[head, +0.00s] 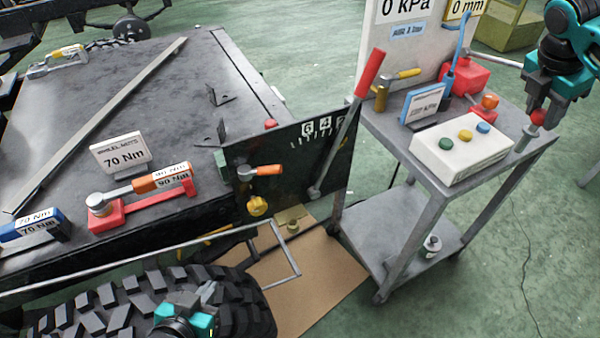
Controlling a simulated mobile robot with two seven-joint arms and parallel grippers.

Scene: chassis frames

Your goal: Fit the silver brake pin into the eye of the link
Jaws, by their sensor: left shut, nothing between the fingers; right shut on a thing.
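My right gripper (537,112) is at the upper right, above the right end of the grey cart. It is shut on a silver pin (523,139) with a red ball-like head, and the pin hangs tilted down near the cart's edge. The fingers hide part of its top. My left gripper (207,292) is low in the picture over the black tyre, shut and empty, far from the pin. I cannot make out the link or its eye for certain.
The grey cart (545,145) carries a button box (455,163), a blue sign and a red-based tool. A red-handled lever (345,125) rises beside a dark scale panel (285,155). The dark bench (130,70) holds torque tools and signs. Brown board (320,290) lies below.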

